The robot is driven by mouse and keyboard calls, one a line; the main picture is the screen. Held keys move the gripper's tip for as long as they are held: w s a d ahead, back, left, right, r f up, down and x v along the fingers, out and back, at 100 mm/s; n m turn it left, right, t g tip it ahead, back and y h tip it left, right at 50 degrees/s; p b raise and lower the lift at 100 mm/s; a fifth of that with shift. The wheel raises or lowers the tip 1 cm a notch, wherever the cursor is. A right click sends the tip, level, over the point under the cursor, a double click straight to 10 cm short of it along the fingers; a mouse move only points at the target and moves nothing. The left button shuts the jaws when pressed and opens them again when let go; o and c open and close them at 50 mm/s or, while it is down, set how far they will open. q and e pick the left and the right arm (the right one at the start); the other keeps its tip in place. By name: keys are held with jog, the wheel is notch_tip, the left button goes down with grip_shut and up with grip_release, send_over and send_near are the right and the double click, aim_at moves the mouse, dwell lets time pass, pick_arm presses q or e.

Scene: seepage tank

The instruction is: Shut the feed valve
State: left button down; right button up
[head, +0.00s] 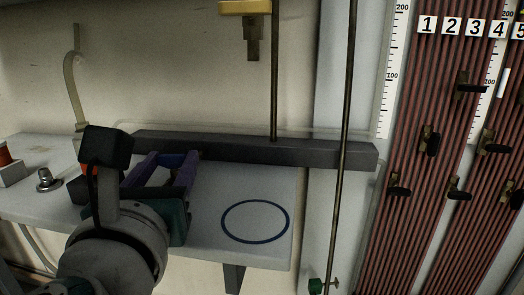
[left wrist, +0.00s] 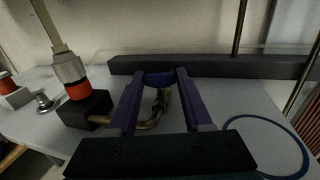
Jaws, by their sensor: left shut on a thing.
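My left gripper (head: 168,170) reaches over the white bench, its two purple fingers pointing away from me. It is shut on a blue handle (left wrist: 158,79), which looks like that of the feed valve. In the left wrist view the handle sits between the fingertips, with a curved brass pipe (left wrist: 152,122) below it. The pipe runs left to a black block (left wrist: 86,112) with an orange-red ring and a grey fitting on top. My wrist hides most of this in the head view. The handle's exact angle is hard to tell. My right gripper is not in view.
A dark bar (head: 255,148) runs along the back of the bench (head: 215,185). A blue ring mark (head: 256,222) lies right of my gripper. A metal fitting (head: 47,180) stands at left. A thin rod (head: 342,150) and a striped tube board (head: 430,210) with several taps are at right.

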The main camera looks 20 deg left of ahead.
pick_arm(q)
jog(key=shift+s+a+r+m+t+h+p, duration=0.15)
jog(key=shift+m+t+h+p, duration=0.2)
jog(key=shift+m+h, duration=0.4)
jog(key=shift+f+m+t+h, duration=0.2)
jog(key=shift+m+t+h, duration=0.35)
jog(key=shift+h, duration=0.8)
jog(key=shift+c, duration=1.6)
grip_release()
jog(key=b+v, duration=0.1)
jog(key=v, duration=0.8)
jog(key=shift+s+b, duration=0.4)
